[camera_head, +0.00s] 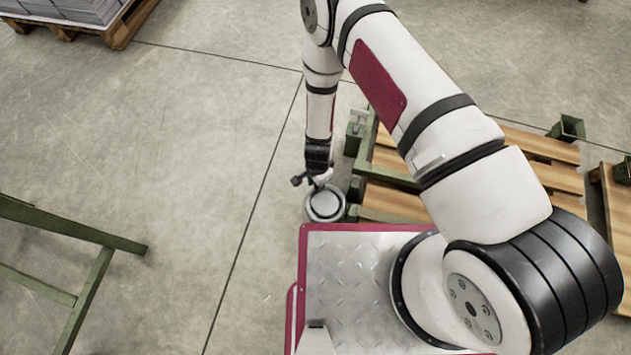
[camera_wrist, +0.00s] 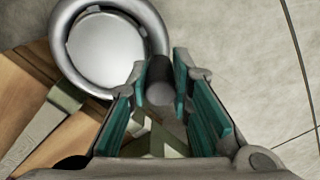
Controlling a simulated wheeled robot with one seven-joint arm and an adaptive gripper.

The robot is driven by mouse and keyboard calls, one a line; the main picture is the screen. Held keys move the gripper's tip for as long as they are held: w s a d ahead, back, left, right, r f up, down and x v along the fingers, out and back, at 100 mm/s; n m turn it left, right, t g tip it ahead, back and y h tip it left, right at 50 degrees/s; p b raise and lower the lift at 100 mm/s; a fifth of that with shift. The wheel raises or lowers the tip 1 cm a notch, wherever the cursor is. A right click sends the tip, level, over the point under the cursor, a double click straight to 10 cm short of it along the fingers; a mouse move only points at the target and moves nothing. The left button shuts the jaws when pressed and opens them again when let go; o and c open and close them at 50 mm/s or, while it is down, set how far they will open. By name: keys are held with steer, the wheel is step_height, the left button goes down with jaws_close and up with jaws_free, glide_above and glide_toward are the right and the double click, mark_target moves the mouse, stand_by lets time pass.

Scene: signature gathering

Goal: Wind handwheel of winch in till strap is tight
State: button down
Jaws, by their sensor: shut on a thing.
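The winch handwheel (camera_head: 326,204) is a round grey wheel low beside a wooden pallet, just below my gripper (camera_head: 318,182). In the wrist view the handwheel (camera_wrist: 108,48) shows a pale central disc inside a grey rim at the upper left. Its dark cylindrical handle (camera_wrist: 160,88) stands at the rim's right side, between the teal pads of my gripper (camera_wrist: 168,78). My gripper is shut on this handle. The strap cannot be clearly made out, so its tightness cannot be told. The winch body is mostly hidden under the wheel and gripper.
A wooden pallet (camera_head: 395,201) with a green metal frame (camera_head: 394,178) lies right of the wheel, partly behind my arm. A green stand (camera_head: 75,232) is at the left. A loaded pallet (camera_head: 122,30) stands at the top left. Bare floor lies left of the wheel.

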steer(key=shift+w+d+m, duration=0.3)
steer(key=shift+d+m, duration=0.25)
steer(key=shift+m, duration=0.45)
steer(key=c, duration=1.4)
jaws_free()
step_height(320, 180, up, 12)
steer(key=shift+s, duration=0.1)
